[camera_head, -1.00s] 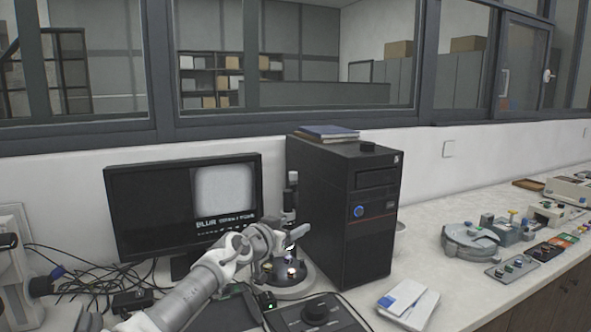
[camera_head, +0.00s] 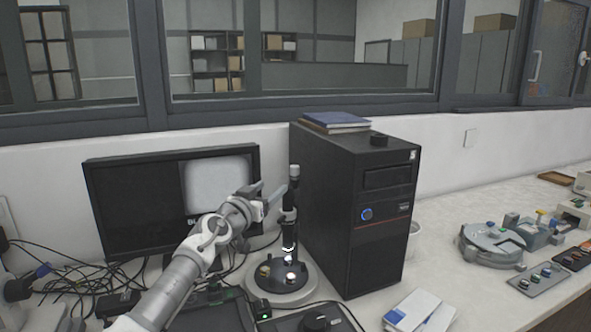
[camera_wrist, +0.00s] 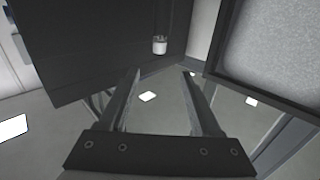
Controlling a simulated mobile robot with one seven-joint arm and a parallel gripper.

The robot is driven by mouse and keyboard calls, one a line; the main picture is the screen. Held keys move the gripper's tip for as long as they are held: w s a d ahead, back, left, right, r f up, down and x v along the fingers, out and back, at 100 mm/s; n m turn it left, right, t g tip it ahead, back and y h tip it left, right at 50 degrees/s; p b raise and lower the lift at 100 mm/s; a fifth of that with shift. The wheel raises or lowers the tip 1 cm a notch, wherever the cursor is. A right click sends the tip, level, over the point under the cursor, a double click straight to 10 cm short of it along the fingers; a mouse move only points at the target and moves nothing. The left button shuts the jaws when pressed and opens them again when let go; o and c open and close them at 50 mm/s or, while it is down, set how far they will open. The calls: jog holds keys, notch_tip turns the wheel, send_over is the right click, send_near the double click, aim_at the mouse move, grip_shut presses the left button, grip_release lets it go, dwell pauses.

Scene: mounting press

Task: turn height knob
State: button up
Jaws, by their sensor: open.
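A black column stand (camera_head: 294,184) stands upright on a round base (camera_head: 306,284) between the monitor and the computer tower. A pale fitting (camera_head: 287,216) sits partway up the column; I cannot tell whether it is the height knob. My gripper (camera_head: 269,192) is open and empty, just left of the column near its upper part. In the wrist view my two fingers (camera_wrist: 162,76) are spread apart. A small white cylinder (camera_wrist: 160,45) shows beyond them, apart from both fingers; I cannot tell what it is.
A black monitor (camera_head: 130,215) stands behind my arm, and a black computer tower (camera_head: 345,235) stands close to the right of the column. Cables (camera_head: 75,280) lie at left. A white booklet (camera_head: 420,308) lies in front of the tower, and small devices (camera_head: 492,243) stand at right.

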aim_at(292, 171)
jog(key=p+x, duration=0.1)
jog(key=x, duration=1.5)
jog(key=shift+p, duration=0.4)
jog(key=shift+c, duration=0.2)
grip_shut()
